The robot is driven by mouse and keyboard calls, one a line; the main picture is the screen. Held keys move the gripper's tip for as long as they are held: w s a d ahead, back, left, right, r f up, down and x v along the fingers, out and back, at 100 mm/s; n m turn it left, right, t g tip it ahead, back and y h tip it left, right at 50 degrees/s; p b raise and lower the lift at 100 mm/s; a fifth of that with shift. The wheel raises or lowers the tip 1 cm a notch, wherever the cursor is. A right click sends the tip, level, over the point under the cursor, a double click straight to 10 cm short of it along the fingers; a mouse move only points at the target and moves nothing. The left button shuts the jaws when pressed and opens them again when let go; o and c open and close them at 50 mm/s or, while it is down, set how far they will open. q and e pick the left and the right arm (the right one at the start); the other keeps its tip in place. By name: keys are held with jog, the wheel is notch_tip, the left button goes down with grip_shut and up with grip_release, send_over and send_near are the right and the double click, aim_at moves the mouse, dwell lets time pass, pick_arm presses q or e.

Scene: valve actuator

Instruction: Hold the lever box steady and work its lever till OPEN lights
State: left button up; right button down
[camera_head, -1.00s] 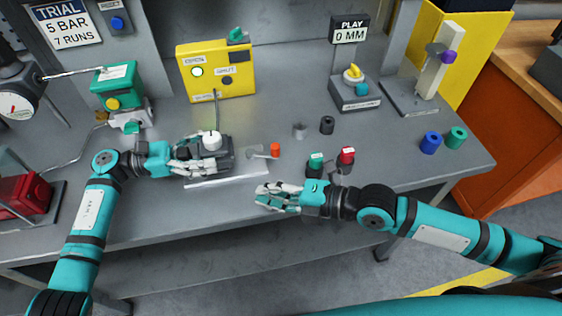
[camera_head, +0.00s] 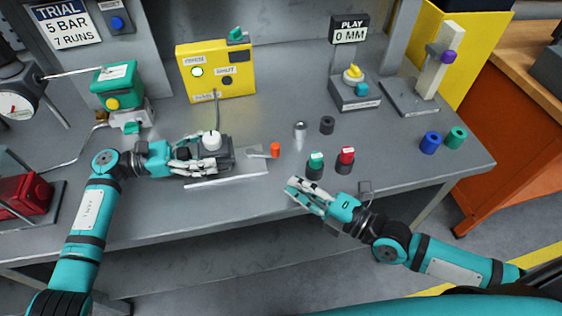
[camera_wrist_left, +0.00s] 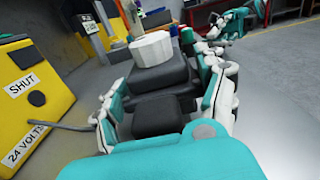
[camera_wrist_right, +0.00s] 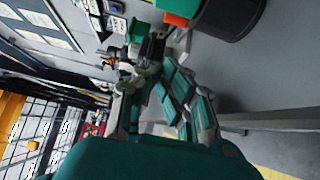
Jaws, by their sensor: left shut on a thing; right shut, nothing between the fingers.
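The lever box (camera_head: 226,152) is a dark box with a white round knob (camera_head: 212,140) on top. My left gripper (camera_head: 210,155) is shut on it, fingers along both sides; the box and knob also show in the left wrist view (camera_wrist_left: 155,90). A short grey bar with an orange end (camera_head: 275,150) lies just right of the box. The yellow panel (camera_head: 238,60) behind has a pale, bright lamp (camera_head: 197,72) under the upper label and a dark SHUT lamp (camera_head: 228,82). My right gripper (camera_head: 292,190) is shut and empty near the front edge, apart from the box.
Teal-capped (camera_head: 315,165) and red-capped (camera_head: 345,160) canisters stand just beyond my right gripper. A silver cylinder (camera_head: 300,130) and a dark ring (camera_head: 327,125) stand behind. Blue (camera_head: 430,143) and green (camera_head: 456,138) cylinders stand at the right. A flat strip (camera_head: 228,180) lies before the box.

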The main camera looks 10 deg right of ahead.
pick_arm(q)
jog(key=shift+f, duration=0.25)
pick_arm(e)
jog(key=x, duration=0.4)
jog(key=shift+w+d, duration=0.1)
jog(key=shift+w, duration=1.8)
